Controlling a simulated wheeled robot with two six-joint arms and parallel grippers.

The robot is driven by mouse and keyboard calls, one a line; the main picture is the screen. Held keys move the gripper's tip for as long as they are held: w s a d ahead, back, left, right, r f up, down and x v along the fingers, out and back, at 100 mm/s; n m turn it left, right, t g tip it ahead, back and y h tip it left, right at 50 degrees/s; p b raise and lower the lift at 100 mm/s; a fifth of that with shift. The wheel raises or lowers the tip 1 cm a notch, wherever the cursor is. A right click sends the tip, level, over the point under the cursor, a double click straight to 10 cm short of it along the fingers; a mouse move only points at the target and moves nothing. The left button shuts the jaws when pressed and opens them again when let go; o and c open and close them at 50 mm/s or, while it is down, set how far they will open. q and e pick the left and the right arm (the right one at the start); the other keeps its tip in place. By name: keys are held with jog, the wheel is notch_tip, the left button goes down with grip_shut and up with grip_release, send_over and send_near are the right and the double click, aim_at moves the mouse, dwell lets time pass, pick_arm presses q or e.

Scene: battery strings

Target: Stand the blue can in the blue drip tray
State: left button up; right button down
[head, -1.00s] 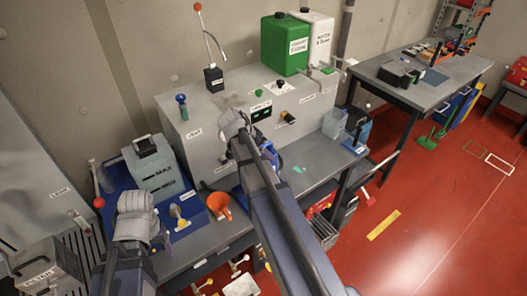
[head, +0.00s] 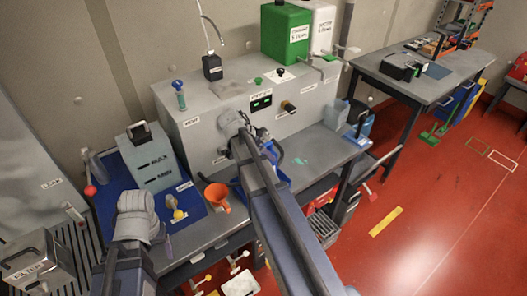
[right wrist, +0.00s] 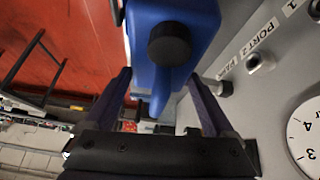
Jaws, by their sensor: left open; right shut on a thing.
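The blue can (right wrist: 172,30), with a black round cap, fills the top middle of the right wrist view. My right gripper (right wrist: 163,85) is shut on it, a dark finger on either side. In the head view my right arm hides most of that gripper and the can. A blue tray-like edge (head: 284,178) shows beside my right arm on the grey bench; I cannot tell whether it is the drip tray or part of the can. My left gripper (head: 166,244) is open and low at the left, partly hidden by its own arm, near the bench's front edge.
The grey cabinet (head: 205,135) with labelled ports stands behind my right arm. A blue mat (head: 112,205) bears a MAX/MIN tank (head: 152,158). The bench (head: 325,150) is fairly clear on the right.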

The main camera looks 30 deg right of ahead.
jog(key=shift+f+b, duration=0.45)
jog(key=shift+b, duration=0.05)
dwell(0.4)
grip_release()
jog(key=shift+p+v, duration=0.75)
jog(key=shift+v, duration=0.15)
jog(key=p+v, duration=0.5)
jog(key=v, duration=0.1)
jog(key=shift+r, duration=0.15)
jog(key=shift+f, duration=0.25)
